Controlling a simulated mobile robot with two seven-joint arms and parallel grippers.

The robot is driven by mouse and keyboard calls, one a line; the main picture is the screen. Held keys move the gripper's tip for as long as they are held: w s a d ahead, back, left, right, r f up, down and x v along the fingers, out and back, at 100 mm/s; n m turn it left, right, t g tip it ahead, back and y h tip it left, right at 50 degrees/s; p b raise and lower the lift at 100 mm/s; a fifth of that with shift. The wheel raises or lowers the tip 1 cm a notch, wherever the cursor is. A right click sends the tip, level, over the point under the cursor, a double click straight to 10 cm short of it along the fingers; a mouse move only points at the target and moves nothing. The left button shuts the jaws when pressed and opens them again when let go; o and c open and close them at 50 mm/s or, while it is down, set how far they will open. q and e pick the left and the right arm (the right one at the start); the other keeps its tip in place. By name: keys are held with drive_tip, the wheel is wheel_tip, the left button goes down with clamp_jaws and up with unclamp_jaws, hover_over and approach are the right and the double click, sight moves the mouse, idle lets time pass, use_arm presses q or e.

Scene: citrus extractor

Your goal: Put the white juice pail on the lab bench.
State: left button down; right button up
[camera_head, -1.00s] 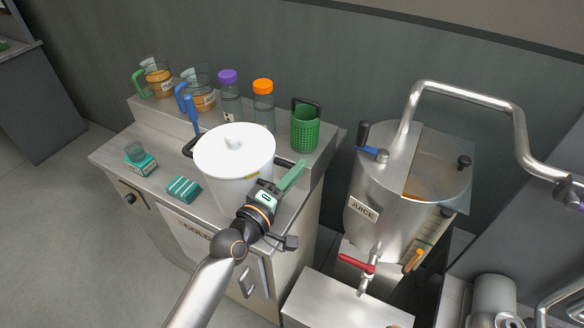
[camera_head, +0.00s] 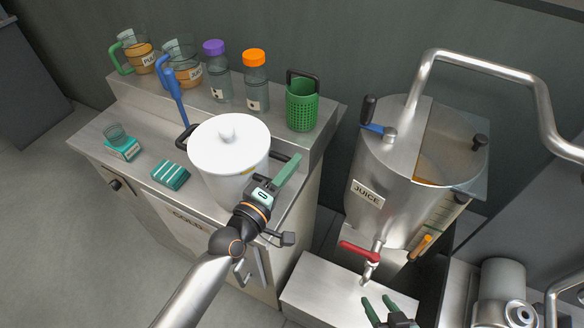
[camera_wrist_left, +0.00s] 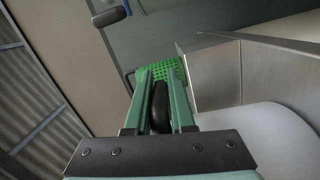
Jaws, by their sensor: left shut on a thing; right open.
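The white juice pail (camera_head: 228,160) with its lid on is upright over the front right part of the steel lab bench (camera_head: 122,152). Whether its base touches the top is hard to tell. My left gripper (camera_head: 283,174) is at the pail's right side, shut on its black handle. In the left wrist view the dark handle (camera_wrist_left: 160,105) lies between the green fingers, with the white pail (camera_wrist_left: 265,140) at lower right. My right gripper (camera_head: 387,308) is open and empty at the bottom edge, in front of the juice tank.
A teal striped block (camera_head: 170,175) and a small glass on a teal box (camera_head: 122,147) sit left of the pail. Jugs, bottles and a green basket (camera_head: 302,106) stand on the rear ledge. The steel juice tank (camera_head: 400,190) with red tap is on the right.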

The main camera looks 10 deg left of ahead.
use_arm(q)
drive_tip(key=c, duration=0.8)
unclamp_jaws()
drive_tip(key=shift+a, duration=0.15)
drive_tip(key=shift+o, duration=0.2)
drive_tip(key=v, duration=1.2)
drive_tip(key=s+f+m+g+y, duration=0.1)
drive_tip(key=f+m, duration=0.1)
drive_tip(key=f, duration=0.2)
drive_tip(key=s+a+f+m+g+y, duration=0.1)
drive_tip(key=s+f+m, duration=0.1)
drive_tip(key=f, duration=0.3)
drive_tip(key=s+a+f+m+g+y, duration=0.1)
drive_tip(key=f+m+g, duration=0.1)
drive_tip(key=f+m, duration=0.1)
drive_tip(key=shift+s+a+f+m+b, duration=0.1)
drive_tip(key=shift+s+f+m+b, duration=0.1)
drive_tip(key=shift+f, duration=0.15)
drive_tip(key=shift+s+a+f+m+b, duration=0.1)
drive_tip(key=shift+s+a+f+b, duration=0.1)
drive_tip(key=shift+f, duration=0.15)
drive_tip(key=s+a+f+m+g+y, duration=0.2)
drive_tip(key=s+f+m, duration=0.3)
drive_tip(key=f, duration=0.3)
drive_tip(key=shift+s+a+g+y, duration=0.3)
drive_tip(key=shift+a+g, duration=0.2)
drive_tip(key=shift+a, duration=0.25)
